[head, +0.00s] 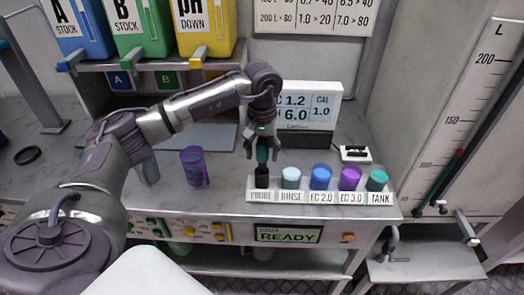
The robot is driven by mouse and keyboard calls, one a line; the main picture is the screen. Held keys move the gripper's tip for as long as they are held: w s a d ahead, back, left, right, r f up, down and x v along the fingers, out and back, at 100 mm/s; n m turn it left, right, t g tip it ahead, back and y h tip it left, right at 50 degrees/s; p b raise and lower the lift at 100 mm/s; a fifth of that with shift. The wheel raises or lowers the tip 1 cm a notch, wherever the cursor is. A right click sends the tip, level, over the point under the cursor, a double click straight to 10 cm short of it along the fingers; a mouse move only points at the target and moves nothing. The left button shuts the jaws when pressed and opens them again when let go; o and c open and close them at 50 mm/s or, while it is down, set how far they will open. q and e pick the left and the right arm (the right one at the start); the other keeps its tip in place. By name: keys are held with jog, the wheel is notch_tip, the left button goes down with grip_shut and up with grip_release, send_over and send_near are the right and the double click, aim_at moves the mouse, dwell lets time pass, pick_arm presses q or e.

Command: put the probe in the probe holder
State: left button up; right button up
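The probe (262,152) is a slim upright stick with a teal upper part and a black lower part. It stands over the slot labelled PROBE at the left end of the white probe holder rack (320,197). Its lower end is hidden at the slot, so I cannot tell how deep it sits. My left gripper (262,155) points down from above, with one finger on each side of the teal part. The fingers look spread, with gaps beside the probe. My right gripper is out of view.
Cups stand in the rack: pale rinse (291,178), blue (321,177), purple (350,178) and teal (377,180). A meter display (306,105) stands close behind. A purple cup (194,166) stands on the counter to the left. Stock containers (137,35) sit on the shelf above.

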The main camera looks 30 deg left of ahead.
pick_arm(q)
notch_tip(320, 180, up, 12)
jog(key=shift+r, duration=0.1)
dwell(0.6)
dwell(0.5)
